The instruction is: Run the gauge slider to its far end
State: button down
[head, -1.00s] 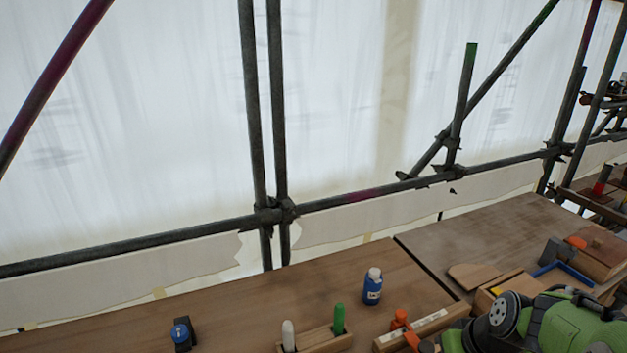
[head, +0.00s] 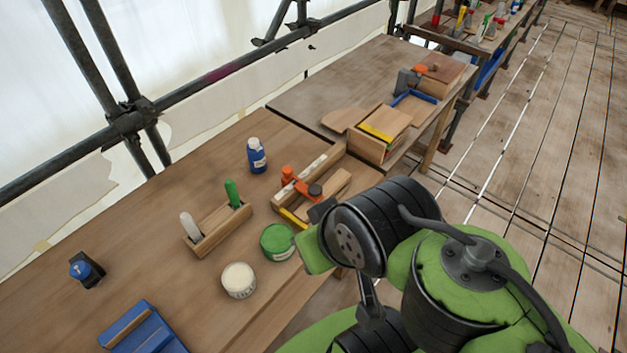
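An orange slider piece (head: 288,174) sits on a pale, marked strip (head: 313,167) along a wooden block on the bench. It looks like the gauge slider and stands near the strip's near-left end. More orange parts and a dark round knob (head: 315,190) lie just beside it, and I cannot tell whether they belong to it. My green and black arm is folded at the lower right, just in front of this block and hiding part of the bench there. I cannot make out my gripper's fingers in this view.
A blue bottle (head: 257,157), a wooden holder (head: 218,231) with green and white handles, a green tin (head: 277,242), a white-topped jar (head: 238,280) and a blue tray (head: 146,330) stand around the bench. Scaffold poles (head: 215,77) run behind.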

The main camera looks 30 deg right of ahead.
aim_at(287, 170)
jog(key=i+l+u, duration=0.1)
jog(key=l+u, duration=0.15)
jog(key=u, duration=0.15)
jog(key=i+l+u, duration=0.1)
jog(key=l+u, duration=0.15)
jog(key=u, duration=0.15)
jog(key=l+u, duration=0.4)
jog(key=i+j, duration=0.05)
jog(key=j, duration=0.05)
